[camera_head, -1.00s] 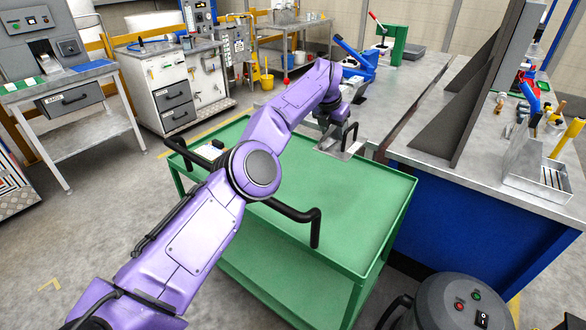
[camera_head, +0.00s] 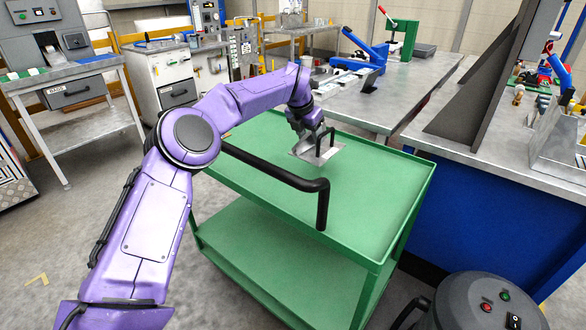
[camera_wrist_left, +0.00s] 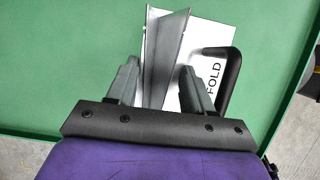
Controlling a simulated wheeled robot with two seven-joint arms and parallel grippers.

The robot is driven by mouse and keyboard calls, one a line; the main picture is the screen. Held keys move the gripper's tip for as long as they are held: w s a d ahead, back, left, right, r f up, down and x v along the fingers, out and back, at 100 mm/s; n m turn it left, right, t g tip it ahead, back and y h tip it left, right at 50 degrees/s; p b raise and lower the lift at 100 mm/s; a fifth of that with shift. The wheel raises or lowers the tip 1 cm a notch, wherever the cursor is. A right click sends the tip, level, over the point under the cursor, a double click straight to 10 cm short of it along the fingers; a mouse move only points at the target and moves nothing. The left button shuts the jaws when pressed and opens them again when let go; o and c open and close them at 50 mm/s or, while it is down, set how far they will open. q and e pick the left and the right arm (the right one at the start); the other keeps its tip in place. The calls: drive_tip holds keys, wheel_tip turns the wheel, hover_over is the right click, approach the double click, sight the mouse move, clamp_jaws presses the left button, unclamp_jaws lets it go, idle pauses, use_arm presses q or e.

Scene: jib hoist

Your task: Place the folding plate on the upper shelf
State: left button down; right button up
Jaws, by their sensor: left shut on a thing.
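I cannot tell whether the plate touches the shelf. My right gripper is not in view.
The cart's black push handle (camera_head: 275,172) crosses its near left side. A steel-topped bench (camera_head: 410,95) stands close behind the cart, with a blue-sided one at right. A dark round machine (camera_head: 480,300) stands front right. The shelf's right and front areas are clear.

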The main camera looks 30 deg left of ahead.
use_arm(q)
drive_tip(key=a+f, duration=0.1)
drive_tip(key=s+a+f, duration=0.1)
drive_tip(key=f, duration=0.1)
drive_tip(key=s+a+f, duration=0.1)
drive_tip(key=f, duration=0.1)
drive_tip(key=shift+a, duration=0.35)
drive_tip(key=shift+s+a+f, duration=0.1)
drive_tip(key=shift+a+f, duration=0.05)
drive_tip(key=shift+f, duration=0.85)
drive_tip(key=shift+s+a+f, duration=0.1)
drive_tip(key=shift+f, duration=0.9)
drive_tip(key=shift+c, duration=2.2)
unclamp_jaws()
drive_tip(key=v, duration=1.2)
drive_tip(key=shift+r, duration=0.15)
